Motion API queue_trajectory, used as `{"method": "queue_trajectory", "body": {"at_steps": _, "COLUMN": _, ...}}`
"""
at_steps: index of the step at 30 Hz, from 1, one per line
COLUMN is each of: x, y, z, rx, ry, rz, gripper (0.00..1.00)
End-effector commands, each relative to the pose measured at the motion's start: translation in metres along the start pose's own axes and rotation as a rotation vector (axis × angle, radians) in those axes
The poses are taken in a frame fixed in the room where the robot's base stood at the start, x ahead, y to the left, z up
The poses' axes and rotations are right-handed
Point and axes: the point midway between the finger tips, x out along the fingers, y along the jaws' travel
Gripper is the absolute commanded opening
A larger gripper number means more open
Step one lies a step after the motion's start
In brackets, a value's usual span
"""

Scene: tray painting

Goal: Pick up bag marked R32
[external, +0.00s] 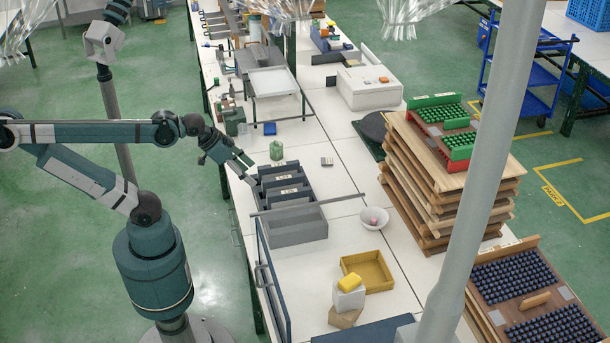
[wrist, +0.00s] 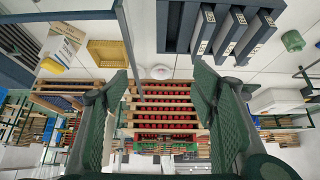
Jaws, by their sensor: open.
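I cannot make out a bag marked R32 in either view. A grey rack (external: 295,222) on the white bench holds several dark upright slabs (external: 286,190) with small white labels too small to read surely. The same slabs show at the top of the wrist view (wrist: 228,38). A small green lumpy object (external: 277,150) stands just behind the rack, and shows at the right of the wrist view (wrist: 293,41). My gripper (external: 248,168) is open and empty, at the rack's left side near its back; its fingers (wrist: 160,75) are spread in the wrist view.
A yellow tray (external: 367,272), a white bowl (external: 374,219) and a white box with a yellow thing on it (external: 349,291) stand to the right and front. Tall stacked wooden trays (external: 440,185) stand at the right. A grey pole (external: 480,180) crosses the external view.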

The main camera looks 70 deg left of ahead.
Motion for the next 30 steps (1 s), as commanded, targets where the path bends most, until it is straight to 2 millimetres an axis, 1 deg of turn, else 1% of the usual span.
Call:
{"method": "queue_trajectory", "body": {"at_steps": 4, "x": -0.015, "y": 0.000, "z": -0.011, "rx": 0.000, "ry": 0.000, "rz": 0.000, "gripper": 0.57}}
{"method": "queue_trajectory", "body": {"at_steps": 11, "x": -0.017, "y": -0.013, "z": -0.028, "rx": -0.043, "ry": -0.017, "rz": -0.017, "gripper": 0.57}}
{"method": "queue_trajectory", "body": {"at_steps": 17, "x": -0.018, "y": -0.028, "z": -0.047, "rx": -0.093, "ry": -0.038, "rz": -0.038, "gripper": 0.57}}
{"method": "queue_trajectory", "body": {"at_steps": 23, "x": -0.020, "y": -0.055, "z": -0.076, "rx": -0.173, "ry": -0.070, "rz": -0.069, "gripper": 0.57}}
{"method": "queue_trajectory", "body": {"at_steps": 30, "x": -0.020, "y": -0.096, "z": -0.115, "rx": -0.284, "ry": -0.111, "rz": -0.110, "gripper": 0.57}}
